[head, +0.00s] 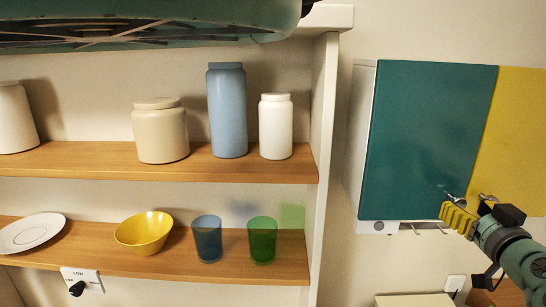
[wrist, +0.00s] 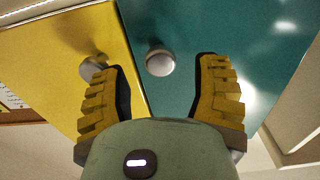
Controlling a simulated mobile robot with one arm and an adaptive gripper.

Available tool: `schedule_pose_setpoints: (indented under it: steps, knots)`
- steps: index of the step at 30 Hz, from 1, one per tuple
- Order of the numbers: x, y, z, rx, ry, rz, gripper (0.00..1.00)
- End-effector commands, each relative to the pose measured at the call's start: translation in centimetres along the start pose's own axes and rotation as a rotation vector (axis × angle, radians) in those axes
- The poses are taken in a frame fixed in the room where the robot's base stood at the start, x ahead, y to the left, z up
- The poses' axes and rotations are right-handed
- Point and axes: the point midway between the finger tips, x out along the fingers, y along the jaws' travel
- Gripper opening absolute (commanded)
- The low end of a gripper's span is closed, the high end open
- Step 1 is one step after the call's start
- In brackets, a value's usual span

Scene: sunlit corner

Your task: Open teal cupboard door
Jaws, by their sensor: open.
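The teal cupboard door (head: 428,135) is on the wall cupboard at the right of the head view and looks closed. It fills the upper right of the wrist view (wrist: 225,30). Its round grey knob (wrist: 160,62) is near the edge beside the yellow door. My gripper (head: 457,212) is in front of the door's lower right part. In the wrist view my gripper (wrist: 157,75) is open, with its yellow fingers either side of the knob's line; nothing is held. I cannot tell the depth left between fingertips and knob.
A yellow door (head: 517,145) adjoins on the right; its knob (wrist: 92,68) is close to my left finger in the wrist view. Left of the cupboard, shelves hold jars, a yellow bowl (head: 145,232) and a green glass (head: 262,240). A shelf side panel (head: 323,140) stands near the cupboard.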

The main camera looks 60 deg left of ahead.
Motion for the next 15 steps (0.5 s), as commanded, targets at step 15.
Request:
schedule_pose_setpoints:
  steps: [15]
  knots:
    - [3.0, -0.2, -0.1, -0.001, 0.002, -0.005, 0.63]
